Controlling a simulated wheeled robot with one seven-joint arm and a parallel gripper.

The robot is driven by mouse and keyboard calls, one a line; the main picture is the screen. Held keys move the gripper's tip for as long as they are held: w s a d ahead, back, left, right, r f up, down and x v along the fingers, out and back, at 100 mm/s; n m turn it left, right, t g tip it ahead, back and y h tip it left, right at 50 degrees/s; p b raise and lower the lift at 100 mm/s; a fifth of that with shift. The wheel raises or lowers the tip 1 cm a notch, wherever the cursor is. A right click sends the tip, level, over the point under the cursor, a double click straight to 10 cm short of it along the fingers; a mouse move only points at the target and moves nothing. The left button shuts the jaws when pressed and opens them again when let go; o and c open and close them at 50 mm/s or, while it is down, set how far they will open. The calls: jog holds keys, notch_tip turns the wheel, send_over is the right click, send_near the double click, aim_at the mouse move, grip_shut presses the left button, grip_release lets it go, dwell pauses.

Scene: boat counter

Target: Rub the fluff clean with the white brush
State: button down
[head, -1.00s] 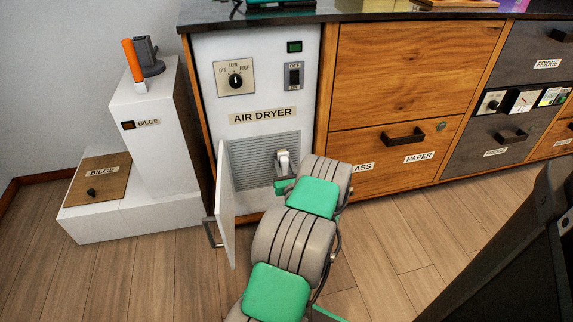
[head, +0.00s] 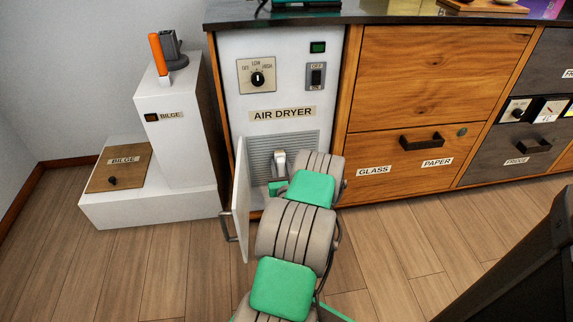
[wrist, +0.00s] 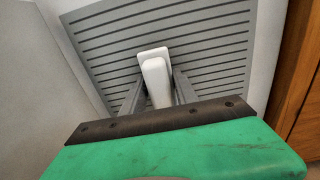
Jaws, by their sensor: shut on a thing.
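My gripper (wrist: 158,90) is shut on the white brush (wrist: 155,70), with a grey finger on either side of it. The brush's pale end is in front of the grey slatted grille (wrist: 215,45) of the air dryer. I cannot tell whether it touches the slats. In the head view the brush (head: 279,161) shows small and pale before the grille (head: 305,145), above my green and grey arm. No fluff can be made out in either view; my gripper and arm hide the lower grille.
The air dryer's white door (head: 241,205) stands open at the left of the grille. A wooden cabinet (head: 430,75) adjoins on the right. A white bilge box (head: 185,140) with an orange-handled tool (head: 158,55) stands left. Wooden floor in front is clear.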

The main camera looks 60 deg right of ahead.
aim_at(293, 154)
jog(key=shift+w+a+r+p, duration=0.1)
jog(key=shift+w+a+p, duration=0.3)
jog(key=shift+w+a, duration=0.5)
jog(key=shift+w+a+p, duration=0.4)
jog(key=shift+w+a, duration=0.3)
jog(key=shift+w, duration=0.4)
jog(key=shift+a+r+p, duration=0.1)
jog(key=shift+r+p, duration=0.55)
jog(key=shift+r, duration=0.25)
jog(key=shift+s+d+f+b, duration=0.2)
jog(key=shift+s+d+b, duration=0.1)
jog(key=shift+s, duration=0.05)
jog(key=shift+s+d+b, duration=0.5)
jog(key=shift+s+d, duration=1.05)
jog(key=shift+s, duration=0.3)
jog(key=shift+s+d+b, duration=0.5)
jog(key=shift+s+d, duration=1.05)
jog(key=shift+s, duration=0.25)
jog(key=shift+s+d+r+b, duration=0.15)
jog(key=shift+s+d+b, duration=0.15)
jog(key=shift+s+d, duration=0.95)
